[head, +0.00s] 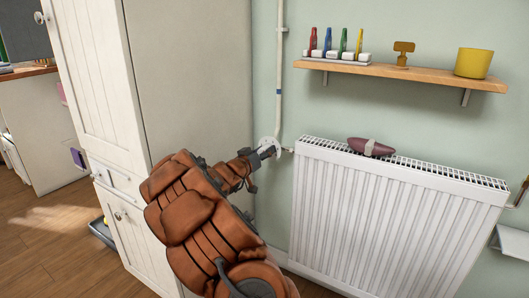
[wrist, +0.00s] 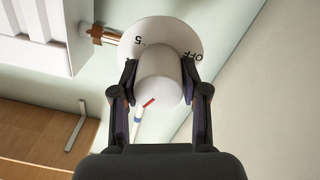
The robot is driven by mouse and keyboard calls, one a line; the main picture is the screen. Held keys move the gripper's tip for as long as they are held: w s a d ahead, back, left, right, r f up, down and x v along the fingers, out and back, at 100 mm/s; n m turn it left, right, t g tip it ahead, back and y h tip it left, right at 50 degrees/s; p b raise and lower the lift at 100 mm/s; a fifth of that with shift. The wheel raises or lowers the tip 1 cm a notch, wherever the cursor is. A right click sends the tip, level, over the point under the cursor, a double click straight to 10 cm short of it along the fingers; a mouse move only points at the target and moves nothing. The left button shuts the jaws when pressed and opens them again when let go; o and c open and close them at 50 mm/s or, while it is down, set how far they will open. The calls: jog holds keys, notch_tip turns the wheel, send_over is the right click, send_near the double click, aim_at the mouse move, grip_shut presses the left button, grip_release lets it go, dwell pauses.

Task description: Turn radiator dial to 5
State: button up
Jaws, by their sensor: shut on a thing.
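The radiator dial (wrist: 160,78) is a white round knob in front of a white disc (wrist: 150,30). The disc carries a "5" at its upper left and an upside-down "OFF" at its right in the wrist view. A short red mark (wrist: 149,102) shows at the knob's lower edge. My gripper (wrist: 160,90) is shut on the knob, one finger on each side. In the head view, my gripper (head: 262,153) is at the dial by the radiator's upper left corner, covering most of it. The other numbers are hidden.
The white radiator (head: 385,220) stands right of the dial, with a dark reddish object (head: 370,147) on top. A thin vertical pipe (head: 279,75) rises above the dial. A tall white cabinet (head: 190,75) is close on the left. A wooden shelf (head: 420,75) hangs above.

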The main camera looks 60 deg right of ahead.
jog(key=shift+r+m+p, duration=0.1)
jog(key=shift+m+p, duration=0.5)
jog(key=shift+p, duration=0.35)
jog(key=shift+m+p, duration=0.6)
jog(key=shift+m, duration=0.4)
jog(key=m+b, duration=0.1)
jog(key=m, duration=0.4)
jog(key=m+b, duration=0.1)
jog(key=m, duration=0.1)
jog(key=m+b, duration=0.1)
jog(key=shift+s+f+m, duration=0.15)
jog(key=shift+f+m, duration=0.05)
jog(key=shift+m, duration=0.2)
jog(key=m+b, duration=0.2)
jog(key=m, duration=0.1)
jog(key=shift+f, duration=0.15)
jog(key=shift+s+m+t+b, duration=0.15)
jog(key=shift+m+t+b, duration=0.15)
jog(key=shift+m+b, duration=1.55)
jog(key=shift+r+m+p, duration=0.2)
jog(key=shift+m+p, duration=0.1)
jog(key=shift+m, duration=0.25)
jog(key=o, duration=1.1)
jog(key=shift+o, duration=0.2)
